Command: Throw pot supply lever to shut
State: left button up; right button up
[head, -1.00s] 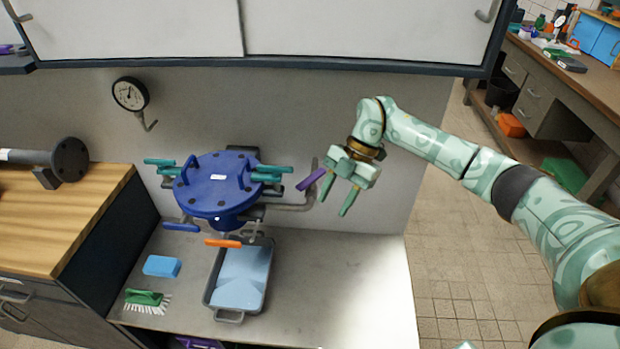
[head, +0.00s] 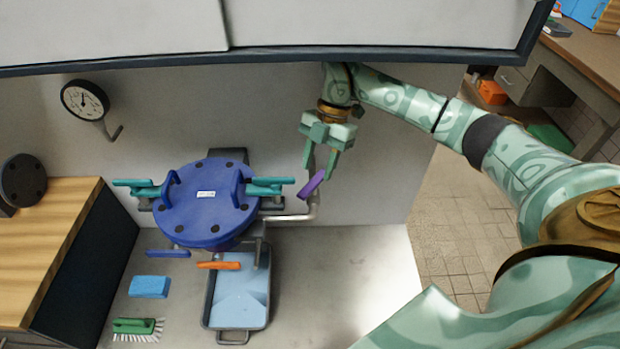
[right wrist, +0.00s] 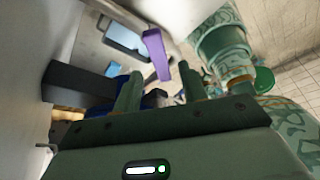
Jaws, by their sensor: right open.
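A purple lever (head: 311,185) sits on the grey pipe (head: 311,203) to the right of the blue lidded pot (head: 206,204). The lever slants up to the right in the head view. My right gripper (head: 321,160) is open and empty, its fingers pointing down just above the lever. In the right wrist view the purple lever (right wrist: 156,55) shows between and beyond the two fingertips (right wrist: 160,73); I see no firm contact. An orange lever (head: 218,265) and a blue lever (head: 168,254) are below the pot. No lever is labelled legibly. My left gripper is not in view.
A grey tray (head: 208,312) stands on the counter below the pot, with a blue sponge (head: 149,287) and green brush (head: 134,326) to its left. A gauge (head: 85,100) is on the wall. The cabinet's lower edge (head: 290,55) overhangs my right wrist.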

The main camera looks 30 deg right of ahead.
aim_at(314, 182)
jog(key=x, duration=0.4)
jog(key=shift+a+f, duration=0.1)
jog(key=shift+f, duration=0.15)
jog(key=shift+s+a+f, duration=0.1)
jog(key=shift+a+f, duration=0.05)
jog(key=shift+f, duration=0.2)
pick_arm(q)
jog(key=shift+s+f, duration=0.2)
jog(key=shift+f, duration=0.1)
pick_arm(e)
grip_shut()
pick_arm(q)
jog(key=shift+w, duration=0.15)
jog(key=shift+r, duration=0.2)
